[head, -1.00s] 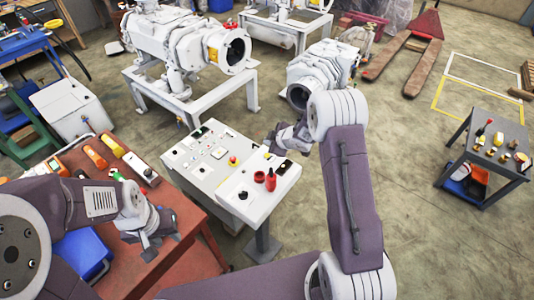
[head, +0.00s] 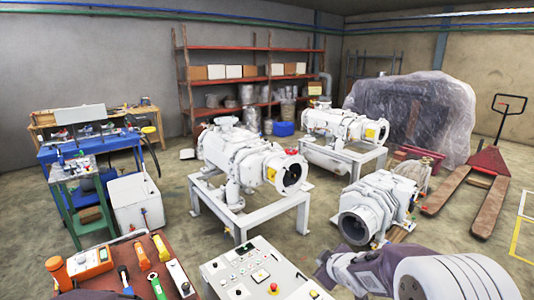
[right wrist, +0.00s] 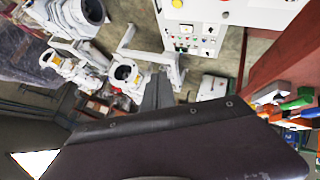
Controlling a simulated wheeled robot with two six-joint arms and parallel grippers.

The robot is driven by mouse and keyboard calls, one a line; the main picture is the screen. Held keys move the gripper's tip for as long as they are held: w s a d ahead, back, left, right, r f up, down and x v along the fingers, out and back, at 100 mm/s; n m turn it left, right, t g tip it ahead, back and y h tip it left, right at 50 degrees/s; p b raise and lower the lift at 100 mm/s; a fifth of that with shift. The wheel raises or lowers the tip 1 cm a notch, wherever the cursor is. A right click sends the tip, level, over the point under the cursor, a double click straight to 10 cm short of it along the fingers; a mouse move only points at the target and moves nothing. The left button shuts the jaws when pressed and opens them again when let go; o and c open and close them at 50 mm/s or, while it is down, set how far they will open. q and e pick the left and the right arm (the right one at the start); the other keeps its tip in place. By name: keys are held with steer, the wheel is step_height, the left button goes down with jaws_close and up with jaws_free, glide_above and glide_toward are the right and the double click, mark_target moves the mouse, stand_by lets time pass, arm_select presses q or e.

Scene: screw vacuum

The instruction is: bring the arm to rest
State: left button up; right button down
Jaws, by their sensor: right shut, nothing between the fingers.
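My right arm comes in at the lower right of the head view. Its gripper (head: 328,268) is shut and empty, beside the right edge of the white control panel (head: 228,266) in the picture. The fingertips are small and partly hidden by the wrist. In the right wrist view a dark grey finger (right wrist: 158,93) points up, with the panel (right wrist: 208,12) beyond it, apart from it. My left gripper is out of view.
A red-brown table (head: 205,292) with several hand tools stands at the lower left. White vacuum pumps on stands (head: 240,165) fill the middle. One pump (head: 375,205) is behind my right arm. A pallet truck (head: 490,165) stands at the right. Floor between them is clear.

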steer(key=s+f+m+g, duration=0.2)
steer(key=s+m, duration=0.1)
steer(key=s, duration=0.5)
steer(key=s+f+m+g, duration=0.3)
steer(key=s, duration=0.6)
steer(key=s+f+m+g+h, duration=0.1)
steer(key=s+f+m+g, duration=0.2)
steer(key=s, duration=0.5)
steer(key=shift+s+d+m, duration=0.3)
steer(key=shift+s+d, duration=0.05)
steer(key=shift+d, duration=0.1)
steer(key=shift+d, duration=0.1)
steer(key=shift+w, duration=0.1)
